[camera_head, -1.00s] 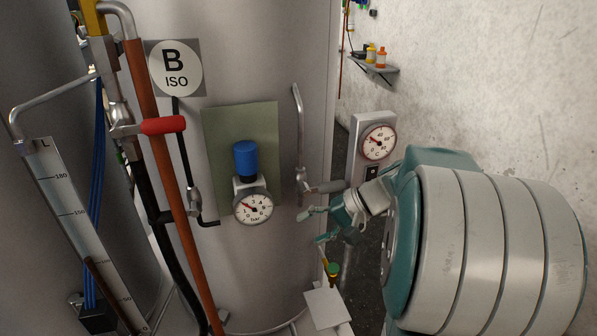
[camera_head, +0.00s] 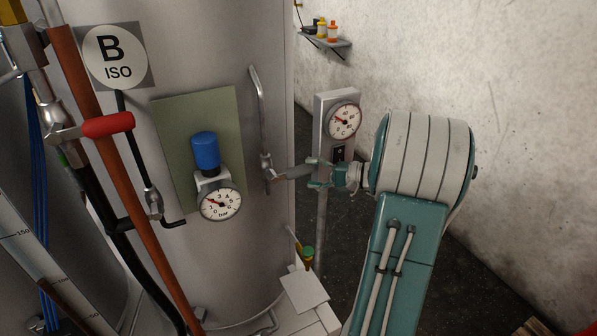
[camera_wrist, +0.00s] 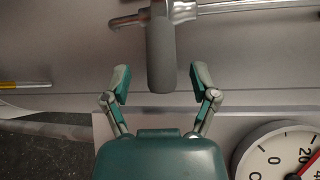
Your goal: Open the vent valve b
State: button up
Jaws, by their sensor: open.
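A valve with a grey lever handle (camera_head: 293,172) sits on the thin metal pipe (camera_head: 258,95) at the right side of the tank. No label shows on it, so I cannot confirm that it is vent valve b. The handle points right, across the upright pipe. In the wrist view, the handle (camera_wrist: 160,50) reaches down from the pipe (camera_wrist: 215,8) with its end between my fingers. My gripper (camera_head: 313,172) is open around the handle's end, and gaps show on both sides in the wrist view (camera_wrist: 159,76).
A red-handled valve (camera_head: 107,125) stands left, near the "B ISO" sign (camera_head: 115,57). A blue-capped regulator (camera_head: 206,152) with a bar gauge (camera_head: 220,203) is left of the grey handle. A gauge post (camera_head: 343,120) stands behind my gripper. A green-topped fitting (camera_head: 307,255) is below.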

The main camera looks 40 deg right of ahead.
aim_at(307, 173)
jog(key=shift+x, duration=1.9)
jog(key=shift+c, duration=0.3)
jog(key=shift+s, duration=0.1)
grip_shut()
